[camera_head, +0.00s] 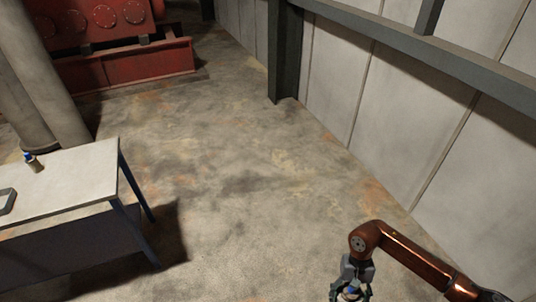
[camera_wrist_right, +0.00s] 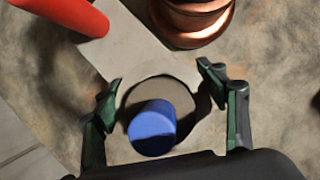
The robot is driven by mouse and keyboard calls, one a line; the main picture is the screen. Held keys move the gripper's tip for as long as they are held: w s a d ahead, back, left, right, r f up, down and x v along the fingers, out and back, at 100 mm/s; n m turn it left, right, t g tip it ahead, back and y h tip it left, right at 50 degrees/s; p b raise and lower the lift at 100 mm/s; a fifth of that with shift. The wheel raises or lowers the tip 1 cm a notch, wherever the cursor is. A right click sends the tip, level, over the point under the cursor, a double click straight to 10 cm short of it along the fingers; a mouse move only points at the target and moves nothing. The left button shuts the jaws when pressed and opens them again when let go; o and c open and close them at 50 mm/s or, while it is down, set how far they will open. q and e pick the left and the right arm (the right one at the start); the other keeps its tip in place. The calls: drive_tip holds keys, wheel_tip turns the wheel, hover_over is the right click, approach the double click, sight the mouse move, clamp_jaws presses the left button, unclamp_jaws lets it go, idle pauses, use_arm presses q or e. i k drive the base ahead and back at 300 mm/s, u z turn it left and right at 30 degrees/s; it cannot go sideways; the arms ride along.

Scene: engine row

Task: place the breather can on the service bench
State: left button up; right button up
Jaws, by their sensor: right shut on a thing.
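The breather can, with a round blue cap (camera_wrist_right: 152,128) and a grey-tan body top (camera_wrist_right: 160,92), sits between the fingers of my right gripper (camera_wrist_right: 168,105) in the right wrist view. My right gripper is shut on it. In the head view this gripper (camera_head: 351,289) is at the bottom right, over the floor, with a bit of blue showing between its fingers; the can's lower part is hidden. The service bench (camera_head: 85,170), with a pale top and blue legs, stands at the left, well away from the gripper. My left gripper is not in view.
A small blue-topped item (camera_head: 32,161) and a grey object (camera_head: 6,201) are on the bench's left part; its right part is bare. A thick column stands behind it. Red machinery (camera_head: 120,65) is at the back. Open floor (camera_head: 240,190) separates bench and gripper; a panelled wall runs right.

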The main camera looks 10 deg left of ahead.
sight(61, 186)
drive_tip(key=u, duration=0.65)
drive_tip(key=i, duration=4.8)
drive_tip(key=u, duration=3.65)
drive_tip(key=i, duration=0.1)
drive_tip(key=u, duration=0.6)
